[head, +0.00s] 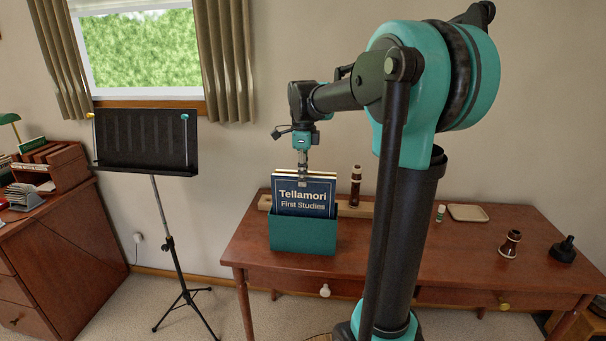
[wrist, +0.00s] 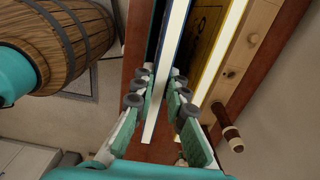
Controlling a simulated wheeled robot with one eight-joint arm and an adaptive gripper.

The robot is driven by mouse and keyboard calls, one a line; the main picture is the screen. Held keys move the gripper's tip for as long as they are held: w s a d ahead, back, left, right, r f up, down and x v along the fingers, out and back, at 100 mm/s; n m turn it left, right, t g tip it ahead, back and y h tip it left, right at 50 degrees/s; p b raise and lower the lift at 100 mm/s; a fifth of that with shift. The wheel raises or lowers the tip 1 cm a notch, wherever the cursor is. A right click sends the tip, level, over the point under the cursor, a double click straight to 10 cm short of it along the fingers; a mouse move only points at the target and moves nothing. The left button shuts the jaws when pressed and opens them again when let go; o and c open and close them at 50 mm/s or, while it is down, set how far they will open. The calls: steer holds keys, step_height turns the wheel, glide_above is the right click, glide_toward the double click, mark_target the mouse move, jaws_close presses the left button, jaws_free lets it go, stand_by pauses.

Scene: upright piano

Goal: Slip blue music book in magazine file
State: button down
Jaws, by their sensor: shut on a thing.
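The blue music book (head: 304,197), lettered "Tellamori First Studies", stands upright with its lower part hidden behind the front wall of the teal magazine file (head: 303,235) on the desk. It appears to be inside the file, but how deep I cannot tell. My gripper (head: 302,170) is above the file, shut on the book's top edge. In the wrist view, my fingers (wrist: 160,92) pinch the book's pale page edge (wrist: 172,50) from both sides. A yellow-edged book (wrist: 222,52) stands beside it with a gap between; its top shows behind the blue book in the head view.
A wooden block (head: 350,210) lies behind the file, with a dark brown turned wooden piece (head: 355,185) by it. A tray (head: 467,212) and small items are to the right on the desk (head: 450,245). A music stand (head: 146,140) is at the left.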

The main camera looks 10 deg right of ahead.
steer(key=shift+f, duration=0.3)
steer(key=c, duration=1.5)
jaws_free()
steer(key=shift+o, duration=0.2)
step_height(320, 180, up, 12)
steer(key=shift+s, duration=0.1)
